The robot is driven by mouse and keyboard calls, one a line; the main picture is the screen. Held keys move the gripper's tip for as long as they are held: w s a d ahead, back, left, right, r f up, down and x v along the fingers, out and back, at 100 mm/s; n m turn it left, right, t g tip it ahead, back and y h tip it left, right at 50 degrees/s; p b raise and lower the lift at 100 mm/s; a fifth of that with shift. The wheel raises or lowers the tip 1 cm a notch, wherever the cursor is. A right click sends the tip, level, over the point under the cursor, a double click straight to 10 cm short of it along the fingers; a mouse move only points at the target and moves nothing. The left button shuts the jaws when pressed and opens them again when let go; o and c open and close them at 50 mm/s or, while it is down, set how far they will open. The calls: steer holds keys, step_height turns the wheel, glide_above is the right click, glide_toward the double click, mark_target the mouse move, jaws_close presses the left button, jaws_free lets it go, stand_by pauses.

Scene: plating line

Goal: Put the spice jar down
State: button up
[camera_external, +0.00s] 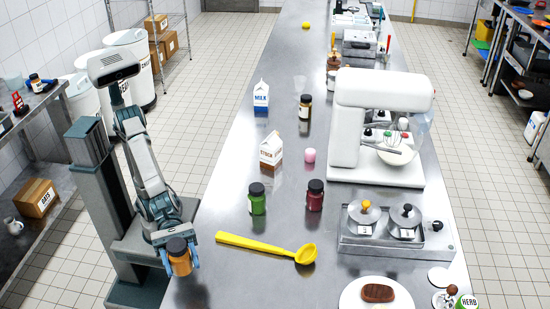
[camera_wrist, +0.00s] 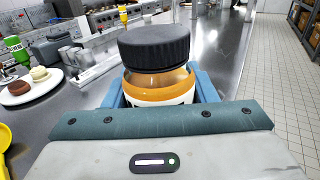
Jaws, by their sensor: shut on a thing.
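The spice jar (camera_external: 180,262) has a dark lid and orange-brown contents. My gripper (camera_external: 181,265) is shut on it with blue fingers on either side, at the left edge of the steel counter near the front. In the wrist view the jar (camera_wrist: 157,75) stands upright between the fingers, its black ribbed lid on top and its lower part hidden by my gripper. I cannot tell whether its base touches the counter (camera_external: 215,285).
A yellow ladle (camera_external: 262,246) lies right of my gripper. A green jar (camera_external: 257,199), a dark red jar (camera_external: 315,195) and a stock carton (camera_external: 271,149) stand farther back. A plate (camera_external: 350,295) with a brown patty is at front right. Bare counter lies between gripper and plate.

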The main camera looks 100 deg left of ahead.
steer(key=w+f+p, duration=0.1)
steer(key=w+p, duration=0.1)
steer(key=p, duration=0.2)
steer(key=w+a+f+p, duration=0.1)
steer(key=w+f+p, duration=0.1)
steer(key=p, duration=0.3)
steer(key=w+a+f+p, duration=0.1)
steer(key=w+f+p, duration=0.1)
steer(key=w+p, duration=0.2)
steer(key=shift+w+a+f+p, duration=0.1)
steer(key=shift+a+p, duration=0.1)
steer(key=shift+p, duration=0.35)
steer(key=shift+f, duration=2)
steer(key=shift+f+b, duration=0.15)
steer(key=shift+b, duration=0.15)
steer(key=o, duration=1.1)
steer(key=shift+o, duration=0.2)
